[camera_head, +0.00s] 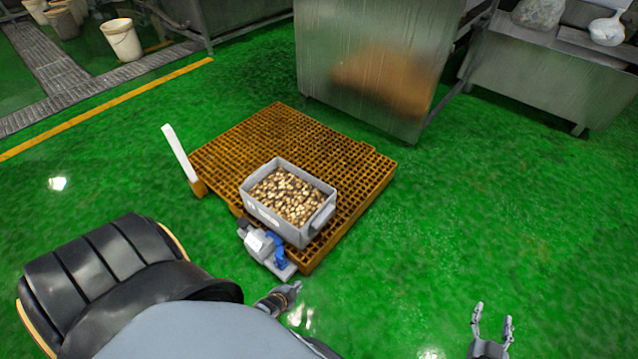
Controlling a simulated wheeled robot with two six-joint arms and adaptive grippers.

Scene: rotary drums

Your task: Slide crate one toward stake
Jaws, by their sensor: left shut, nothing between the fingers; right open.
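A grey crate (262,217) filled with small brown and pale pieces sits on the near part of an orange grated pallet (240,140). A white upright stake (179,153) stands at the pallet's left edge, apart from the crate, to its upper left. My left gripper (293,289) is shut and empty, low in the picture, below the pallet's near corner and apart from the crate. My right gripper (493,313) is open and empty over the green floor at the lower right, far from the crate.
A grey and white device with a blue part (264,246) is at the pallet's near edge, close beside the crate. A large metal bin (365,60) stands behind the pallet. A white bucket (122,40) stands at the upper left. Green floor at the right is clear.

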